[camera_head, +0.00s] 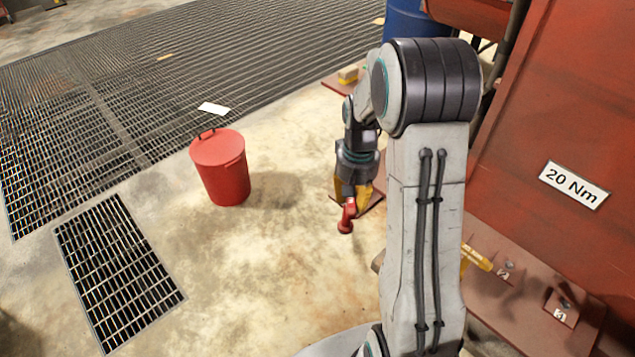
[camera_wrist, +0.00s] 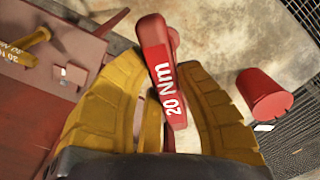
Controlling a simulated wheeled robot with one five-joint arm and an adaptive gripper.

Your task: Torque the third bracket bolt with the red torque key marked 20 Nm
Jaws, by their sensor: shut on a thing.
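The red torque key (camera_head: 347,214) hangs in my gripper (camera_head: 356,188), above the concrete floor. At the lower right of the head view, a red-brown bracket ledge (camera_head: 530,286) carries small bolts with white number marks, one bolt (camera_head: 507,267) farther back and another (camera_head: 563,305) nearer. The numbers are too small to read surely. My gripper is left of these bolts, clear of them.
A red panel bears a "20 Nm" sign (camera_head: 574,185). A red bucket (camera_head: 219,167) stands left on open floor. A blue drum (camera_head: 408,20) is at the back.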

